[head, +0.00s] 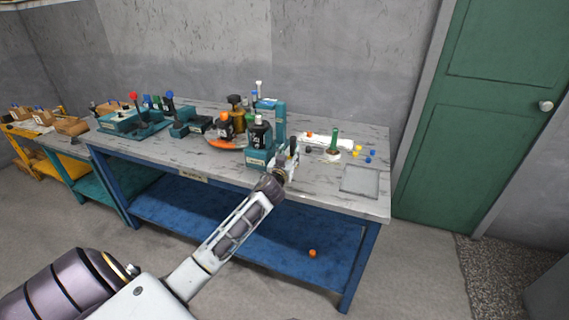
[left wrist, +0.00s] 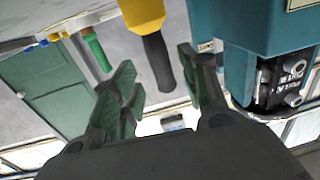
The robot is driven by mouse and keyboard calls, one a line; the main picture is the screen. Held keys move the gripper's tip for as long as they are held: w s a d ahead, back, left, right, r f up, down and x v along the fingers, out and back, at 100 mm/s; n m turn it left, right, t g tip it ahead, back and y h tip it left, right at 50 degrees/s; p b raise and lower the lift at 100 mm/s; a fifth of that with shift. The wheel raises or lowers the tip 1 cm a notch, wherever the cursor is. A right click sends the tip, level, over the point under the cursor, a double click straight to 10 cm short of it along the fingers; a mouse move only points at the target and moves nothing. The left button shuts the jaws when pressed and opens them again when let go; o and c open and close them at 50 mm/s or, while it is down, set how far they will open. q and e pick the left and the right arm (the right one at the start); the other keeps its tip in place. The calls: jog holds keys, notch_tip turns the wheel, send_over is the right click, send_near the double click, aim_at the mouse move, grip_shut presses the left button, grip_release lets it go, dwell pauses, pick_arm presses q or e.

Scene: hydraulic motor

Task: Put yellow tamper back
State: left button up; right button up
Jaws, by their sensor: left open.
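The yellow tamper (left wrist: 143,14) shows at the top of the left wrist view, a yellow body with a dark grip below it. Its upper end is cut off by the frame edge. My left gripper (left wrist: 156,78) is open. In this picture the dark grip lies between its two fingers, with space on both sides; I cannot tell its depth. In the head view my left gripper (head: 284,168) is at the front of the bench, beside the teal machine (head: 257,158). I cannot make out the tamper there. My right gripper is not in view.
The teal machine (left wrist: 232,30) stands close to the right finger in the left wrist view. A green-handled tool (head: 334,141) stands upright on the bench, with small yellow and blue pieces near it. A flat grey tray (head: 360,180) lies at the right. An orange piece (head: 312,253) lies below.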

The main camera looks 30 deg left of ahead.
pick_arm(q)
jog(key=shift+v, duration=3.15)
